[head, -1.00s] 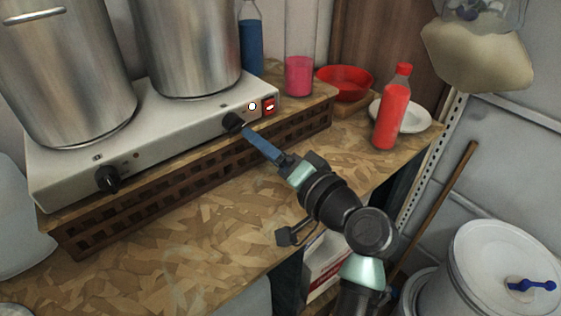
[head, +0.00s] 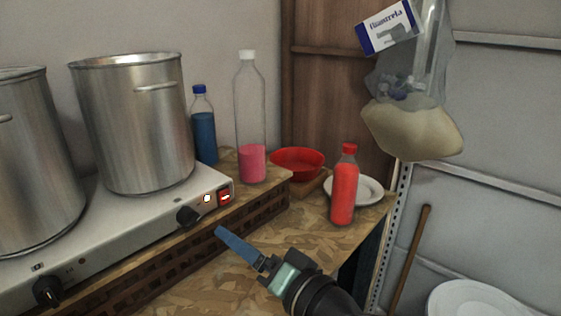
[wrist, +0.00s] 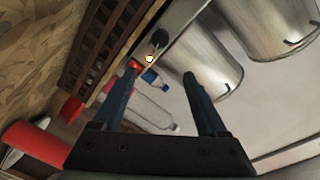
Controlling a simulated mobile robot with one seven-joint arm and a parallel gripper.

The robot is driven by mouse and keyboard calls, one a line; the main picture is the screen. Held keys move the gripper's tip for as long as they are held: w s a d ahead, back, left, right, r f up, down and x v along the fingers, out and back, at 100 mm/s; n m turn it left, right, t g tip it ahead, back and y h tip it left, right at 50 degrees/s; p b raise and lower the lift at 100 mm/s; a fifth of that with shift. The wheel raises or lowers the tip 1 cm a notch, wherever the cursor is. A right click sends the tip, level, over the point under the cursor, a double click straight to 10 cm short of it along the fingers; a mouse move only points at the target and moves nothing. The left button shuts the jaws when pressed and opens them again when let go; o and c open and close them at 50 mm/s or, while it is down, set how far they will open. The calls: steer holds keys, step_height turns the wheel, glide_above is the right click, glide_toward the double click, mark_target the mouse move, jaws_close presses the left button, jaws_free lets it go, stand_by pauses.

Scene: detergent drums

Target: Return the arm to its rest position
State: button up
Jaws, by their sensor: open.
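My gripper (head: 219,231) has blue fingers and is in front of the hot plate's right end in the head view, with its tips below and right of the right knob. In the wrist view my gripper (wrist: 160,75) has its two fingers spread wide, with nothing held. My arm (head: 318,296) comes in from the bottom of the head view, and most of it is out of frame. The white hot plate (head: 110,225) has a black right knob (head: 187,216), a lit white lamp (head: 207,198) and a red switch (head: 225,197).
Two steel pots (head: 135,130) stand on the hot plate. A blue bottle (head: 205,138), a clear bottle with pink liquid (head: 251,165), a red bowl (head: 297,163) and a red bottle (head: 343,190) stand behind and right. A bag (head: 412,125) hangs at the upper right.

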steer(key=d+r+n+t+h+p, duration=0.3)
steer(key=r+t+h, duration=0.45)
steer(key=r, duration=1.55)
steer(key=s+d+r+t+h+p, duration=0.1)
steer(key=s+d+r+t+h, duration=0.1)
steer(key=s+r+t, duration=0.2)
steer(key=s+d+r+m+t+h+p, duration=0.1)
steer(key=s+d+r+t+h, duration=0.2)
steer(key=s+r, duration=0.6)
step_height(320, 180, up, 4)
steer(key=shift+s+r+m+t, duration=0.1)
steer(key=shift+s+m+t, duration=0.25)
steer(key=shift+t, duration=0.3)
